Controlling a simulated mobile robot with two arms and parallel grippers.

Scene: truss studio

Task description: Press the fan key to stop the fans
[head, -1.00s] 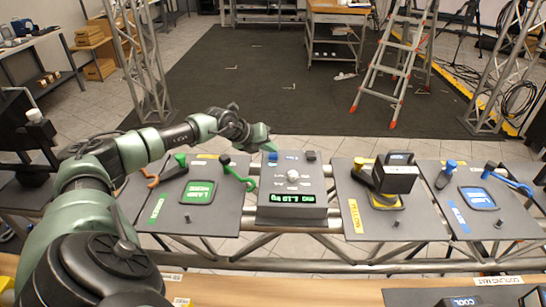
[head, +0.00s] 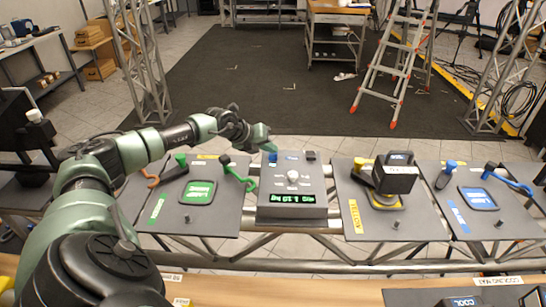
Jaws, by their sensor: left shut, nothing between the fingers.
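The grey control console (head: 262,212) stands at the middle of the truss bench, with a lit green display (head: 292,198) on its front and small knobs (head: 292,176) on its top. Along its back edge are a blue key (head: 272,157), a blue-grey key (head: 291,156) and a dark key (head: 310,156). Their labels are too small to read, so I cannot tell which is the fan key. My left gripper (head: 269,148) is shut and empty, its tip at the back left key. I cannot tell whether it touches. My right gripper is not in view.
Left of the console is a dark board with a green-labelled pad (head: 198,192). To its right are a yellow-labelled board (head: 355,216) carrying a black block (head: 394,175) and a board with a blue-labelled pad (head: 478,198). A ladder (head: 395,65) stands behind on the floor.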

